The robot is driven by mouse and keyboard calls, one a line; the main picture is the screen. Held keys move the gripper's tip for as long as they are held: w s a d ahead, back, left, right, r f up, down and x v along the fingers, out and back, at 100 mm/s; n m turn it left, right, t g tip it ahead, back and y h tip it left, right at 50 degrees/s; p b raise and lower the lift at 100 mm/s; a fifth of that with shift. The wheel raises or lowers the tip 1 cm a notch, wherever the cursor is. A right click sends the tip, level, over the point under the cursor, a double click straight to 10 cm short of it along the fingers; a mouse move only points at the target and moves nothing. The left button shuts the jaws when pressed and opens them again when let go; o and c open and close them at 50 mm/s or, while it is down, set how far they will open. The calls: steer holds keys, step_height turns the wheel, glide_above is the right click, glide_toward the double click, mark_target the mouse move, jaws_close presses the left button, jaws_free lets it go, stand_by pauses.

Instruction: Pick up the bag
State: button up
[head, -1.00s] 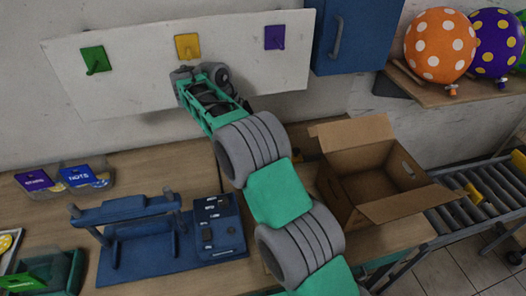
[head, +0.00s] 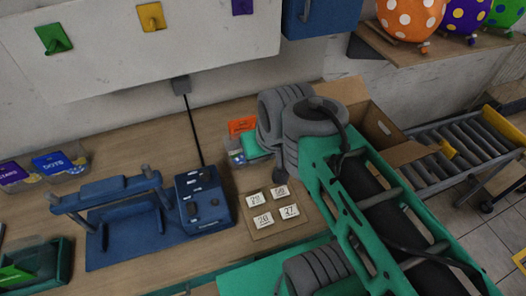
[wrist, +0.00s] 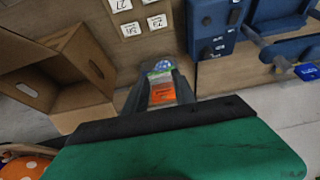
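An orange bag (head: 242,126) and a green bag (head: 252,145) are in a clear bin (head: 236,158) on the table, against the wall. In the wrist view the orange bag (wrist: 162,93) shows between the two dark fingers of my gripper (wrist: 160,77). The fingers are apart, with no visible grip on it; the height gap is unclear. A purple bag (head: 10,174) and a blue "DOTS" bag (head: 52,163) are in another clear bin at the far left.
A blue press (head: 112,225) and its control box (head: 203,195) stand left of numbered tiles (head: 262,220). An open cardboard box (head: 378,128) is at the right, beside a roller conveyor (head: 455,148). The white board (head: 100,40) hangs above.

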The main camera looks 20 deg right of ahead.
steer(key=shift+o, duration=0.3)
step_height(320, 180, down, 4)
steer(key=b, duration=0.3)
steer(key=shift+s+r, duration=0.1)
steer(key=shift+o, duration=0.2)
steer(key=w+r+m+g, duration=0.1)
steer(key=w+r+m, duration=0.1)
steer(key=w, duration=0.3)
steer(key=shift+w+d+r+m+b, duration=0.3)
steer(key=shift+w+d+m, duration=0.1)
steer(key=shift+m, duration=0.4)
steer(key=m+g+b, duration=0.2)
steer(key=m+g, duration=0.2)
steer(key=m, duration=1)
glide_above(250, 117)
steer(key=f, duration=0.7)
steer(key=shift+s+a+f, duration=0.15)
steer(key=shift+a, duration=0.1)
steer(key=shift+w+d+f, duration=0.1)
steer(key=shift+w+f, duration=0.05)
steer(key=shift+w, duration=0.05)
step_height(250, 117, down, 8)
steer(key=shift+w+d+r+p, duration=0.1)
steer(key=shift+r+p, duration=0.15)
steer(key=shift+p, duration=0.9)
jaws_close()
